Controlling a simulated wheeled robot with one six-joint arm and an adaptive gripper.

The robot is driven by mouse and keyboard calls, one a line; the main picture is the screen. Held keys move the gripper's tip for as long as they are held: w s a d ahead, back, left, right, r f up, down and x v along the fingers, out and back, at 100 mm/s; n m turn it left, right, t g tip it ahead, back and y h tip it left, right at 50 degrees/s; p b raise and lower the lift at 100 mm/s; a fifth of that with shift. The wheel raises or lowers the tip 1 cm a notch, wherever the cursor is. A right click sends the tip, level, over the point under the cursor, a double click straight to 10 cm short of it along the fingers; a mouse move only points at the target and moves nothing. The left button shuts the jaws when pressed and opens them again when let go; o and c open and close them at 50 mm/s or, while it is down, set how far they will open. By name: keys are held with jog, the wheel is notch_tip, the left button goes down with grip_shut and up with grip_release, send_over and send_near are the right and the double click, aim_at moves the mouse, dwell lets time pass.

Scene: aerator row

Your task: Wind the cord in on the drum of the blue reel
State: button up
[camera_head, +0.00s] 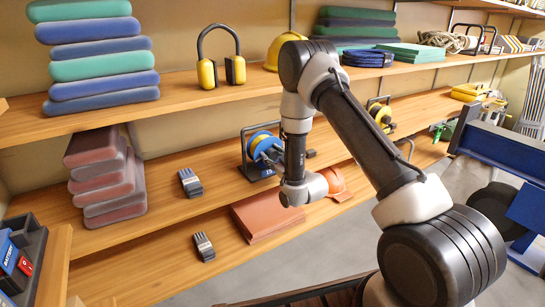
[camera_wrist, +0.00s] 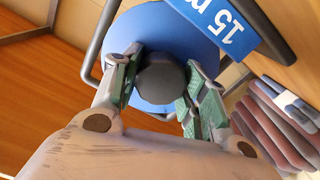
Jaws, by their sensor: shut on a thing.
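The blue reel (camera_head: 259,143) stands in a dark wire frame on the middle shelf, left of my arm's forearm. In the wrist view its blue drum side (camera_wrist: 150,32) fills the top middle, with a blue "15 m" label (camera_wrist: 225,20) beside it. My gripper (camera_head: 272,157) is at the front of the reel. In the wrist view its green-padded fingers are on either side of a dark round knob (camera_wrist: 161,84) and are shut on it. The cord cannot be made out clearly, and my gripper hides part of the reel.
A yellow reel (camera_head: 380,114) stands farther right on the same shelf, partly behind my arm. A dark brush-like item (camera_head: 190,183) lies left of the blue reel, and stacked reddish cushions (camera_head: 105,175) are farther left. Bare shelf lies between them. The upper shelf (camera_head: 200,97) runs above.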

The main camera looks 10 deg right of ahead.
jog(key=m, duration=0.5)
jog(key=shift+m, duration=0.3)
jog(key=m, duration=0.5)
jog(key=shift+d, duration=0.1)
jog(key=m, duration=0.5)
jog(key=shift+f+m, duration=0.1)
jog(key=shift+m, duration=0.3)
jog(key=shift+d+m, duration=0.1)
jog(key=shift+m, duration=2.2)
jog(key=o, duration=1)
jog(key=shift+o, duration=0.2)
